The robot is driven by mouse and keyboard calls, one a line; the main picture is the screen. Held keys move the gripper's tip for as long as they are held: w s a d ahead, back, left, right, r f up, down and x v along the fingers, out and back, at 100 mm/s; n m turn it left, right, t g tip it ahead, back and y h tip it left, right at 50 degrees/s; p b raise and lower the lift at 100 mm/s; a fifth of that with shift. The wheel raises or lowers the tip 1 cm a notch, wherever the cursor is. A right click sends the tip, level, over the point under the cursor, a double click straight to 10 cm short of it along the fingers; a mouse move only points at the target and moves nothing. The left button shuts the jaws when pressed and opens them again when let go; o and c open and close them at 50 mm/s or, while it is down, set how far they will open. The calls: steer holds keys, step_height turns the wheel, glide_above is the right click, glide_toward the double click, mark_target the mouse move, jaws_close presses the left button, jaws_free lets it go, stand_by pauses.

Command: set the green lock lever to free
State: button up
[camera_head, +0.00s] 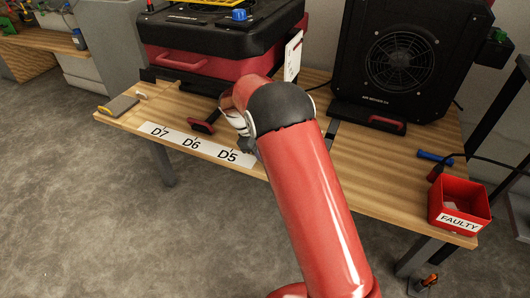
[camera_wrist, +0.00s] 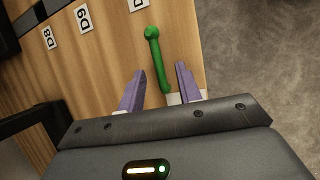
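The green lock lever (camera_wrist: 156,55) shows in the wrist view as a slim rod with a rounded knob at its upper end. It lies at the edge of the wooden bench, and its lower end runs down beside a white piece between my fingers. My gripper (camera_wrist: 158,80) is open, with one purple-grey finger on each side of the lever and visible gaps to both. Contact is not visible. In the head view my red arm reaches over the bench and hides the lever and most of my gripper.
The bench (camera_head: 370,180) carries a black and red machine (camera_head: 205,45), a black fan unit (camera_head: 395,65) and a red FAULTY box (camera_head: 460,205).

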steer(key=v, duration=0.7)
steer(key=shift+r, duration=0.2)
steer(key=shift+a, duration=0.1)
steer(key=s+d+r+m+t+y, duration=0.1)
steer(key=s+d+r+m+y, duration=0.15)
steer(key=s+d+r, duration=0.4)
steer(key=s+d+r+m+t+y, duration=0.1)
steer(key=s+d+r+m, duration=0.2)
steer(key=s+r, duration=0.6)
steer(key=s+d+m+t, duration=0.2)
steer(key=s+m, duration=0.1)
steer(key=s, duration=0.6)
steer(key=s+d+f+m+t+y, duration=0.1)
steer(key=s+d+m+t, duration=0.1)
steer(key=s, duration=0.7)
steer(key=shift+f+m, duration=0.2)
steer(key=shift+m, duration=0.35)
